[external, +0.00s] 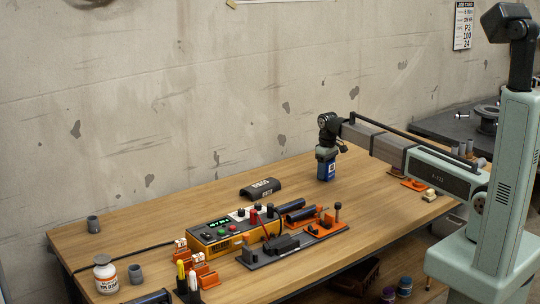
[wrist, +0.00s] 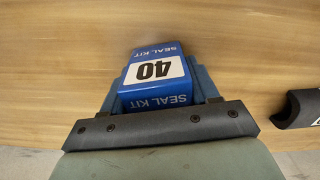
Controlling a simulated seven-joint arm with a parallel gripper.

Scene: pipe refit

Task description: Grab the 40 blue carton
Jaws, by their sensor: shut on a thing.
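The blue carton (wrist: 155,78) has a white label reading 40 and the words SEAL KIT. In the wrist view it sits between the fingers of my gripper (wrist: 160,88), which is shut on it. In the external view my gripper (external: 327,152) points down over the wooden table, with the blue carton (external: 326,169) upright below it. I cannot tell whether the carton's base touches the table.
A black curved cover (external: 261,189) lies to the left of the carton. A yellow control box (external: 232,231) and a dark tool tray (external: 290,245) stand nearer the front. A white bottle (external: 105,275) stands at the front left. The table around the carton is clear.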

